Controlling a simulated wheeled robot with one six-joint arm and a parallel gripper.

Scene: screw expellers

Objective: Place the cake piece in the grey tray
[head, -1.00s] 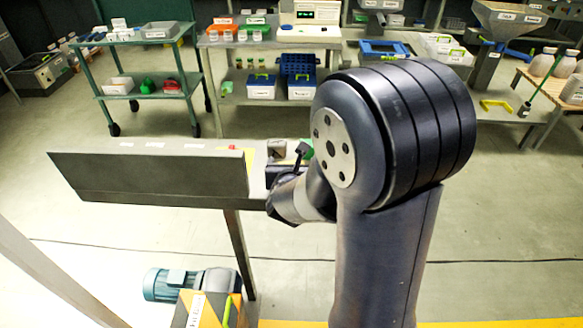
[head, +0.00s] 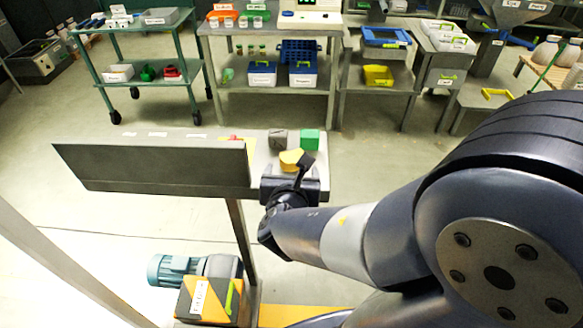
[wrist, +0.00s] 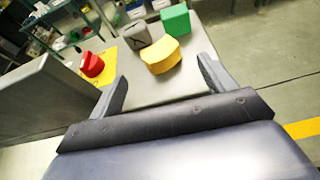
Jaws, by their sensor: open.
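A yellow curved chunk (head: 291,159), which looks to be the cake piece, lies on the end of a grey table. It also shows in the wrist view (wrist: 162,55), just ahead of my fingertips and between their lines. My gripper (head: 289,176) is at the near edge of that table end. In the wrist view its two fingers (wrist: 162,76) are spread with nothing between them. A grey tray (head: 168,17) with a white label stands on the top shelf of the green trolley at the back left.
A grey-brown marked block (head: 278,139) and a green block (head: 310,139) stand behind the yellow chunk. A red button on a yellow plate (wrist: 92,66) is to its left, beside an upright grey panel (head: 150,167). A motor (head: 180,270) sits below. Open floor separates table and trolley.

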